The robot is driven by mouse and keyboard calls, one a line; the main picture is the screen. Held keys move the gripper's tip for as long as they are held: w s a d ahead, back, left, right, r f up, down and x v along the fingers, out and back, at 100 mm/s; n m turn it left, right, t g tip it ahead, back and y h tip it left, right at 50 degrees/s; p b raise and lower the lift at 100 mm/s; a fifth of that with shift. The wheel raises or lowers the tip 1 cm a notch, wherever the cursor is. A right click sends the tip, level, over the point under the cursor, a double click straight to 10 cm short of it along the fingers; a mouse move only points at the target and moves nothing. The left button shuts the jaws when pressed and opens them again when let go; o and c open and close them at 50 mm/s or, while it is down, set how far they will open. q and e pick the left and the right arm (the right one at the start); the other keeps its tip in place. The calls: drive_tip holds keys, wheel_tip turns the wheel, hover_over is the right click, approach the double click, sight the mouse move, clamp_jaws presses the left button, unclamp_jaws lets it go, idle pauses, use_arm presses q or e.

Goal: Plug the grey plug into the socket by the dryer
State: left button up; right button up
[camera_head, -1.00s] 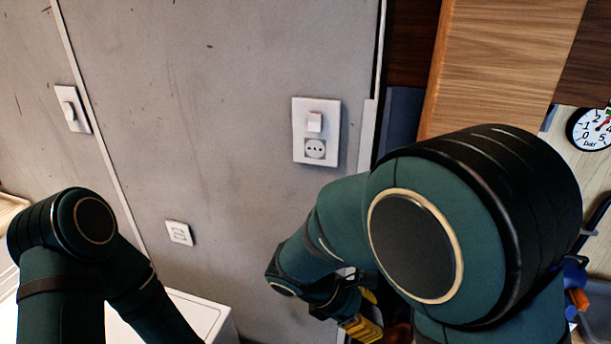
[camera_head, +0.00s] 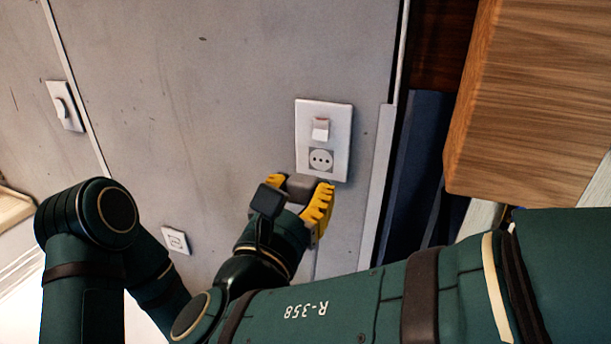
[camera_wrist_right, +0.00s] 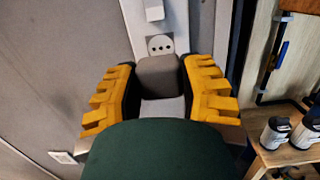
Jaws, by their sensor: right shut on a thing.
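The grey plug (camera_head: 300,187) is held between the yellow fingers of my right gripper (camera_head: 297,191). The gripper is just below the round three-hole socket (camera_head: 321,160), the lower part of a white wall plate with a switch above it. In the right wrist view the plug (camera_wrist_right: 160,78) sits between both fingers, its back end toward me, and the socket (camera_wrist_right: 160,45) shows just above it. The plug's prongs are hidden, and I cannot tell whether it touches the wall. My left arm shows at the lower left; its gripper is out of view.
Another wall plate (camera_head: 176,241) sits lower left, and a switch (camera_head: 64,106) is on the far left wall. A wooden cabinet (camera_head: 535,95) juts out at right. In the right wrist view, containers (camera_wrist_right: 290,130) stand on a wooden shelf at right. The wall around the socket is clear.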

sight(321, 158)
idle(0.4)
drive_tip(key=shift+f+x, duration=0.15)
drive_tip(key=shift+x, duration=1.2)
drive_tip(key=shift+f+x, duration=0.15)
drive_tip(key=shift+x, duration=1.2)
drive_tip(key=shift+w, duration=0.2)
drive_tip(key=shift+w+d, duration=0.2)
drive_tip(key=shift+w, duration=0.3)
idle(0.8)
drive_tip(key=o, duration=1.1)
drive_tip(key=v, duration=1.2)
